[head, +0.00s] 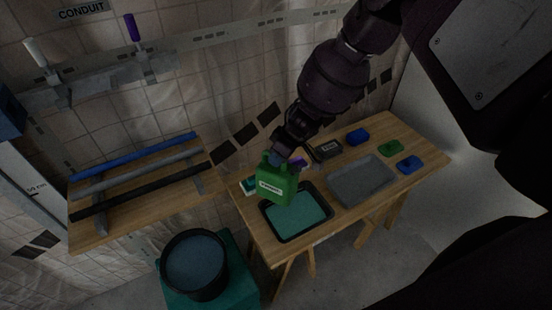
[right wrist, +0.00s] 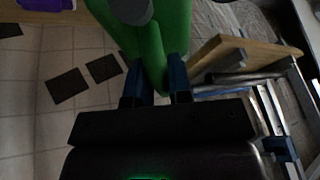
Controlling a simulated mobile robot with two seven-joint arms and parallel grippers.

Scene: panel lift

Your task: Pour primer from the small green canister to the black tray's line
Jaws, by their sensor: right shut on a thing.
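The small green canister (head: 275,180) has a pale label on its side and is held upright or nearly so over the left end of the wooden table. My right gripper (head: 283,157) is shut on it; in the right wrist view the two blue-tipped fingers (right wrist: 155,88) close on the green canister (right wrist: 165,40). The black tray (head: 274,232) stands on the table just below and right of the canister. Teal liquid covers its floor. I cannot make out the line inside the tray. My left gripper is not in view.
A grey tray (head: 361,181) lies right of the black tray. A blue block (head: 357,136), a green piece (head: 390,147) and a blue piece (head: 410,164) lie behind it. A black bucket (head: 194,264) stands lower left. A bench with pipes (head: 140,172) is at the left.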

